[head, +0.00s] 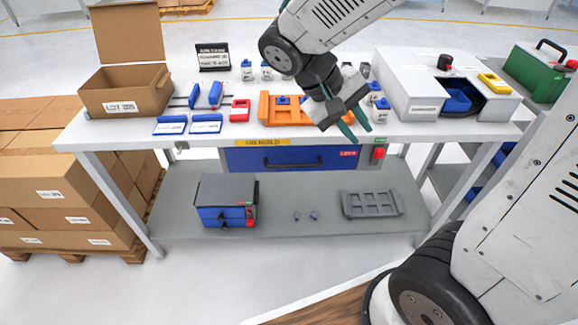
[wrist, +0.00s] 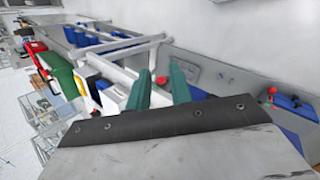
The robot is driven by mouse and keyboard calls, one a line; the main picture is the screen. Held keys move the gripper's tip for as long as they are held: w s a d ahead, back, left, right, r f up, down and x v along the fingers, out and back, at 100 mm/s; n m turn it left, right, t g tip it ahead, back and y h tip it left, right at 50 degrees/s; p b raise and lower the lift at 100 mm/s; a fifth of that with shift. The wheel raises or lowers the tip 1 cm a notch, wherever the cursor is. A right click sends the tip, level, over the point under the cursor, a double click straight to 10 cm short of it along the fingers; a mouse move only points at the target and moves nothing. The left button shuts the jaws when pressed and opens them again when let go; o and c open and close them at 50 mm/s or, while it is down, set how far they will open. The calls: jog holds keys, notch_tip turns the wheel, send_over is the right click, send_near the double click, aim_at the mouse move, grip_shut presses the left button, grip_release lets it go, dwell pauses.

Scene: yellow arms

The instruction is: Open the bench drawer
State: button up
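The bench drawer (head: 245,158) has a wide blue front under the bench top and appears closed, nearly flush with the frame. Its dark bar handle (head: 292,162) runs across the middle of the front. A red label is at the front's right end. My gripper (head: 355,128) is at the bench's front edge, above and to the right of the handle, apart from it. Its teal fingers are spread with nothing between them. The wrist view also shows the empty gap between the fingers (wrist: 160,85). I cannot clearly make out the handle in that view.
The bench top (head: 215,137) holds an open cardboard box (head: 125,92), an orange rack (head: 280,110), blue parts and a grey machine (head: 410,90). A red knob (head: 379,153) sits right of the drawer. The lower shelf (head: 275,190) holds a small grey-and-blue cabinet (head: 226,200). Space before the drawer looks clear.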

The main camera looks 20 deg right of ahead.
jog(key=w+a+f+n+h, duration=0.1)
jog(key=w+a+f+h, duration=0.25)
jog(key=w+f, duration=0.35)
jog(key=n+t+h, duration=0.4)
jog(key=n+t, duration=0.2)
jog(key=t, duration=0.4)
send_near(288, 167)
jog(key=x, duration=0.3)
jog(key=shift+w+d+f, duration=0.15)
jog(key=shift+w+d, duration=0.1)
jog(key=shift+d, duration=0.25)
jog(key=x, duration=0.6)
jog(key=shift+w+d, duration=0.15)
jog(key=shift+d, duration=0.15)
grip_shut()
